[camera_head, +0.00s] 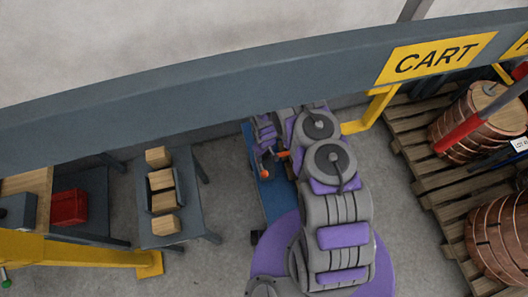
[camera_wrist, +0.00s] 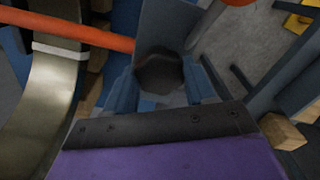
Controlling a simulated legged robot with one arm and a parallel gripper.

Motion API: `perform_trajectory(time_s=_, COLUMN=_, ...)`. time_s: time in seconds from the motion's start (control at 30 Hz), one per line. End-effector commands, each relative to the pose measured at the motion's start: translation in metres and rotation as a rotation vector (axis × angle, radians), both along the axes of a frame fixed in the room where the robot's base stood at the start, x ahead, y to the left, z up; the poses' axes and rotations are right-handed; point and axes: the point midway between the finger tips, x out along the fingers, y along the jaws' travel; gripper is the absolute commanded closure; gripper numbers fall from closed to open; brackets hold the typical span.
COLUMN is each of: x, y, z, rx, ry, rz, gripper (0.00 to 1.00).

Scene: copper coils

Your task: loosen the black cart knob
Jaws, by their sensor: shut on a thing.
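The black cart knob (camera_wrist: 158,72) is a dark, faceted round piece in the upper middle of the wrist view. My gripper (camera_wrist: 163,82) has its two blue-grey fingers on either side of the knob and is shut on it. In the head view, my gripper (camera_head: 264,148) is at the far end of my arm, beside the blue cart (camera_head: 275,200) below the CART sign. The knob is hidden there by my arm. How far the knob has turned cannot be told.
An orange bar (camera_wrist: 70,30) crosses the upper left of the wrist view, close to my fingers. A grey table (camera_head: 188,225) with wooden blocks stands left of the cart. Pallets (camera_head: 410,140) with copper coils stand right. A grey beam (camera_head: 200,85) spans above.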

Motion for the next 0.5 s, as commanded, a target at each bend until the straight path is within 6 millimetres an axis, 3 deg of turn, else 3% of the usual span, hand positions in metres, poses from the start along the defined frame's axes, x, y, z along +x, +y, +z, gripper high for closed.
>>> perform_trajectory(time_s=0.43, x=0.0035, y=0.0011, z=0.0012, rx=0.002, ry=-0.007, rz=0.010, gripper=0.76)
perform_trajectory(time_s=0.47, x=0.0035, y=0.0011, z=0.0012, rx=0.002, ry=-0.007, rz=0.010, gripper=0.43)
perform_trajectory(time_s=0.5, x=0.0032, y=0.0010, z=0.0011, rx=0.002, ry=-0.007, rz=0.010, gripper=0.39)
